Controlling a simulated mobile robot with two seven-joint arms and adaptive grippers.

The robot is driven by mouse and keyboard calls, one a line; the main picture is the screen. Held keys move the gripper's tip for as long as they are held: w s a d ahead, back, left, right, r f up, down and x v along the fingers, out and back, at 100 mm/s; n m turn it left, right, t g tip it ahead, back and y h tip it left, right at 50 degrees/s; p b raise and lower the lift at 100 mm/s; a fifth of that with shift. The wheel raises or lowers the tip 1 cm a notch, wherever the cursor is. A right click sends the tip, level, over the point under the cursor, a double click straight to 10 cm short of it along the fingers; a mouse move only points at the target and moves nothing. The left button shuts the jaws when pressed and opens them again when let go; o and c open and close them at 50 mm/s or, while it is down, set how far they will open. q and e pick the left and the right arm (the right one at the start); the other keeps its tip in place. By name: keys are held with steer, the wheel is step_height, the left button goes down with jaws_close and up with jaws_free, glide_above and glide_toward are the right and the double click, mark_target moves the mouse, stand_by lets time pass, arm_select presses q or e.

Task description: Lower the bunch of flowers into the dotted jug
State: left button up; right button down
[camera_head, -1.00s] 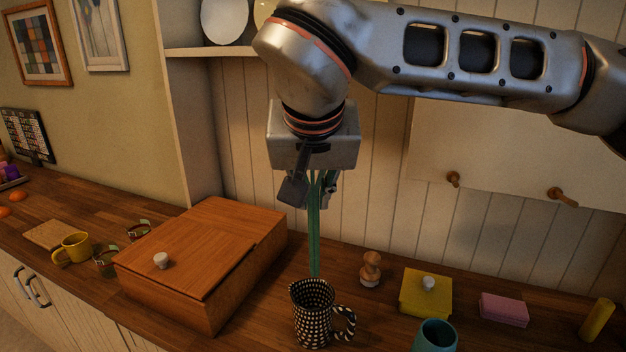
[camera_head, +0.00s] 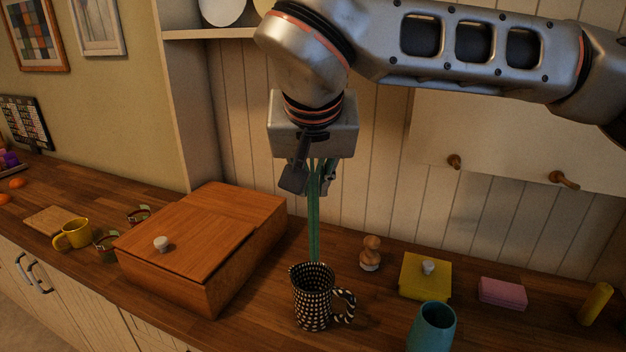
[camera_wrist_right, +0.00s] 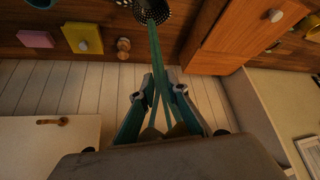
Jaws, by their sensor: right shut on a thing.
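The dotted jug (camera_head: 312,305), black with pale dots and a handle on its right, stands upright on the wooden counter. My right gripper (camera_head: 310,182) is above it, pointing down and shut on the bunch of flowers (camera_head: 314,225). Only green stems show; the blooms are hidden. The stems hang nearly upright, their lower ends at the jug's back rim in the head view. In the right wrist view the stems (camera_wrist_right: 155,50) run from the right gripper (camera_wrist_right: 163,92) to the jug's mouth (camera_wrist_right: 150,14). I cannot tell whether they are inside. My left gripper is out of view.
A wooden box (camera_head: 200,245) stands close left of the jug. A wooden stamp-like piece (camera_head: 370,255), a yellow block (camera_head: 426,280), a teal cup (camera_head: 432,326) and a pink block (camera_head: 502,293) stand to the right. A yellow mug (camera_head: 74,234) is far left.

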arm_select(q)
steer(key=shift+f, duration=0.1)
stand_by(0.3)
arm_select(e)
steer(key=b, duration=0.4)
glide_above(313, 261)
steer(key=shift+f, duration=3.95)
arm_select(q)
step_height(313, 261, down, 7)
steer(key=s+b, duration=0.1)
steer(key=shift+b, duration=0.4)
arm_select(e)
steer(key=shift+f, duration=1.7)
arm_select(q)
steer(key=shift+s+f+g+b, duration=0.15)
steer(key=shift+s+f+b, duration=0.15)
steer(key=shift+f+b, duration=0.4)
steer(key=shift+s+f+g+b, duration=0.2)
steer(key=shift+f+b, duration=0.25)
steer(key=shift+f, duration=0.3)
arm_select(e)
steer(key=shift+f, duration=2.6)
steer(key=c, duration=1.9)
jaws_free()
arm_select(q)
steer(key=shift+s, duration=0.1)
